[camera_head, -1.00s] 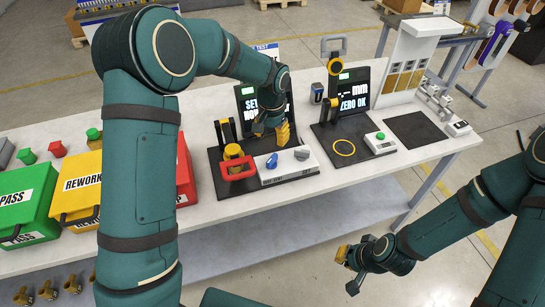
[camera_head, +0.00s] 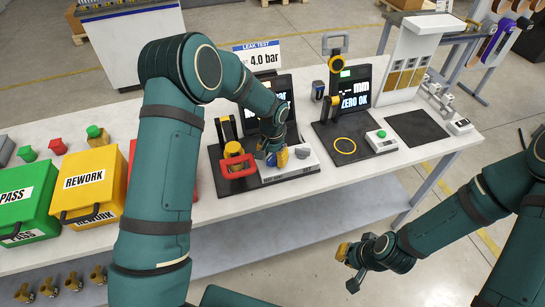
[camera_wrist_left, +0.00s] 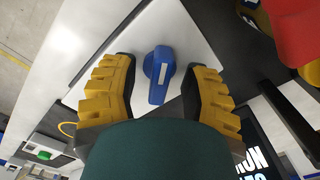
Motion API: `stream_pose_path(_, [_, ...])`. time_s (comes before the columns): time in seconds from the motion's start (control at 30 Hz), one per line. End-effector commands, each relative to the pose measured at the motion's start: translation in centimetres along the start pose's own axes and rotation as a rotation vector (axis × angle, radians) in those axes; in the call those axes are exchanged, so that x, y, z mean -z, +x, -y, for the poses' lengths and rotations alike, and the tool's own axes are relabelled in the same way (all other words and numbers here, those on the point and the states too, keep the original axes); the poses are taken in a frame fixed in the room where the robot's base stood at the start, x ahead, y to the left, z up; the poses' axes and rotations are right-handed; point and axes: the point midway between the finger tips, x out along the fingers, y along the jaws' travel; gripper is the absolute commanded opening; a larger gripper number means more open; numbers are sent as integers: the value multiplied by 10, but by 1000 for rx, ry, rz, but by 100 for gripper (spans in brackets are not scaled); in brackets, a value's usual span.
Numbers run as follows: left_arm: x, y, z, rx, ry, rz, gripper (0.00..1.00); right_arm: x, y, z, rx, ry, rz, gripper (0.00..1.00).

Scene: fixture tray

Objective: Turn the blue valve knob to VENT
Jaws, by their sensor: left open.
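The blue valve knob (camera_wrist_left: 158,75) shows clearly in the left wrist view, on a white panel (camera_wrist_left: 185,42). Its handle carries a white mark and points toward the bottom of that picture. My left gripper (camera_wrist_left: 160,85) is open, with its yellow-padded fingers on either side of the knob and a gap to each. In the head view my left gripper (camera_head: 279,157) is down at the white valve box (camera_head: 290,172) and largely covers the knob. The VENT label cannot be read. My right gripper (camera_head: 349,267) is open and empty, off the table's front edge.
A red-handled clamp fixture (camera_head: 237,167) stands just left of the valve box, with a dark screen (camera_head: 278,100) behind. A gauge stand (camera_head: 335,90) and a green-button box (camera_head: 381,142) are to the right. Yellow (camera_head: 88,187) and green (camera_head: 25,203) bins stand left.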

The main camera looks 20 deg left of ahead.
Motion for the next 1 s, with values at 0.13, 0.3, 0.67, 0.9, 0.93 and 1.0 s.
stream_pose_path(0.13, [0,0,0,0,0,0,7,0,0,0,0,0,0,0])
stream_pose_path(0.3, [0,0,0,0,0,0,0,0,0,0,0,0,0,0])
stream_pose_path(0.67, [0,1,0,0,-39,2,0,0,4,-1,-1,0,0,0])
stream_pose_path(0.9, [-1,3,-1,0,-178,2,0,-2,16,-5,-3,0,0,0])
stream_pose_path(0.93, [-1,3,-1,0,-202,3,0,-2,17,-6,-3,0,0,0])
stream_pose_path(1.0, [-1,3,-1,1,-262,3,0,-2,21,-7,-4,0,0,0])
